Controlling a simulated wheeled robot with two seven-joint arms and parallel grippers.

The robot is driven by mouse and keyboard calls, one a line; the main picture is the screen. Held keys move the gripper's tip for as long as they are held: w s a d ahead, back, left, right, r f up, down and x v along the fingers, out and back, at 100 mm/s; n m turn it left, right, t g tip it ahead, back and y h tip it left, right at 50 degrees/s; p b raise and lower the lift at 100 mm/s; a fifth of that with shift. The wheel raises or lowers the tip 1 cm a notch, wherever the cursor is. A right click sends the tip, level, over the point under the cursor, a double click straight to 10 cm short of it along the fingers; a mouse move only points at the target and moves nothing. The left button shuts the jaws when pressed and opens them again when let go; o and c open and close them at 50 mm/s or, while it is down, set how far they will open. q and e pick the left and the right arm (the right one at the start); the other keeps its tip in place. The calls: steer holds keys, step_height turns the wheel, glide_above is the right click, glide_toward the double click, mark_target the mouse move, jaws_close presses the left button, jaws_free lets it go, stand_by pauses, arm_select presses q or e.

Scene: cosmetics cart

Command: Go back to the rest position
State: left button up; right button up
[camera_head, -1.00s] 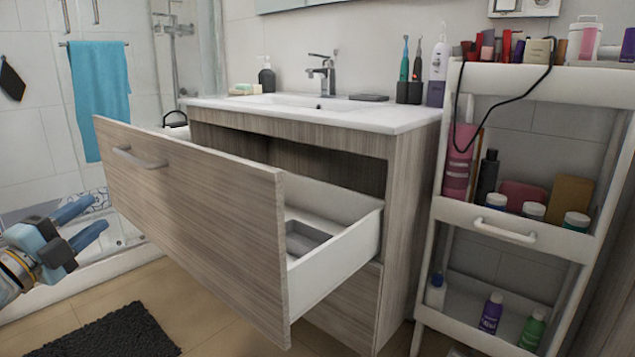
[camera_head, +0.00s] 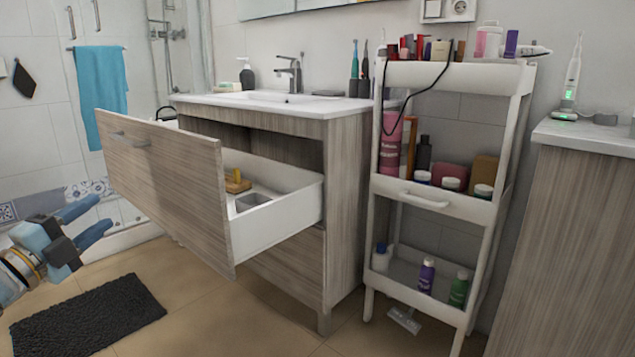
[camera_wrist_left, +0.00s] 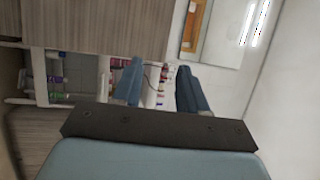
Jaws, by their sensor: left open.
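My left gripper (camera_head: 90,226) is at the left edge of the head view, in front of the shower and to the left of the open drawer. Its blue fingers are apart with nothing between them. They also show in the left wrist view (camera_wrist_left: 157,88), empty, with the cart (camera_wrist_left: 45,80) beyond them. My right gripper is not in view. The vanity drawer (camera_head: 165,180) is pulled well out, apart from my gripper. Inside it are a yellow-brown item (camera_head: 237,181) and a grey tray (camera_head: 252,201).
A white cosmetics cart (camera_head: 437,203) with bottles stands right of the vanity (camera_head: 345,190). A wooden cabinet (camera_head: 570,240) stands at the far right. A dark mat (camera_head: 88,315) lies on the floor at lower left. A blue towel (camera_head: 100,90) hangs behind.

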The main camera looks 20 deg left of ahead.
arm_select(q)
steer(key=w+d+f+n+g+p, duration=0.1)
steer(key=w+d+f+n+p, duration=0.15)
steer(key=w+f, duration=0.45)
steer(key=w+d+f+n+g+p, duration=0.1)
steer(key=w+d+f+n+g, duration=0.1)
steer(key=w+d+f+n, duration=0.35)
steer(key=w+d+f+n+g+h+p, duration=0.1)
steer(key=w+d+f+n+g, duration=0.2)
steer(key=f, duration=0.5)
steer(key=w+d+f+n+g+p, duration=0.1)
steer(key=w+d+f, duration=0.2)
steer(key=d+f, duration=0.45)
steer(key=s+d+f+n+g+h+p, duration=0.1)
steer(key=s+d+f+n+g+p, duration=0.2)
steer(key=s+d+f, duration=0.5)
steer(key=s+d+f+n+g+h+p, duration=0.1)
steer(key=s+d+f+n+g, duration=0.1)
steer(key=s+d+f+g, duration=0.6)
steer(key=s+d+f+n+g+h, duration=0.1)
steer(key=s+d+f, duration=0.5)
steer(key=d, duration=0.1)
steer(key=shift+s+f+n+p, duration=0.3)
steer(key=shift+f+n+p, duration=0.1)
